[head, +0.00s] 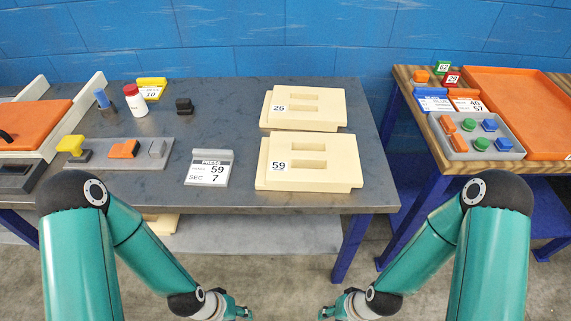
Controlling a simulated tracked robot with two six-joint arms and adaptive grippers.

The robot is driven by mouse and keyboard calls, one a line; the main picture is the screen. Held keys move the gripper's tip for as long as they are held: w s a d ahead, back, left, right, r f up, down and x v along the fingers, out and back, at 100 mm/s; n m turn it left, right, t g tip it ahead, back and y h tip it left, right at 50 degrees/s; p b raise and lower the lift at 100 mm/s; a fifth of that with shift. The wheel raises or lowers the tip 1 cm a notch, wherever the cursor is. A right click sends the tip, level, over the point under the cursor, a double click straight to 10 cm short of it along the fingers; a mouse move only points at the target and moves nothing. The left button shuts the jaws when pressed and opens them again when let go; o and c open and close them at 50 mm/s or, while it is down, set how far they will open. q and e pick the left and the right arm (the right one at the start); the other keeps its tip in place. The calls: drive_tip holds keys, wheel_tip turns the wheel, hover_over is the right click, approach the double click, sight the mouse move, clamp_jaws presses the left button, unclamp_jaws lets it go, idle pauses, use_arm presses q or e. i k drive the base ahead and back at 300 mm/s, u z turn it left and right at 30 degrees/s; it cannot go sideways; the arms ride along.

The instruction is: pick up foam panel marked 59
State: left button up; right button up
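The cream foam panel marked 59 (338,171) lies flat near the front edge of the dark table, with its white label at its left. It looks like stacked slabs with two slots. My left gripper (245,312) and my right gripper (324,313) are low at the bottom of the head view, in front of the table and below its top. Both are apart from the panel. Their fingers are small and partly cut off, so their opening is unclear.
A similar panel marked 26 (330,106) lies just behind. A sign reading PRESS 59 SEC 7 (209,168) stands left of panel 59. Further left are a grey tray (160,160), a white bottle (135,101) and an orange-topped press (35,124). A wooden table (421,90) stands right, across a gap.

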sight(294, 162)
drive_tip(key=z, duration=0.65)
drive_tip(key=i, duration=0.15)
drive_tip(key=u, duration=2.85)
drive_tip(key=k, duration=1.15)
drive_tip(key=z, duration=0.75)
drive_tip(key=i, duration=0.95)
drive_tip(key=z, duration=0.4)
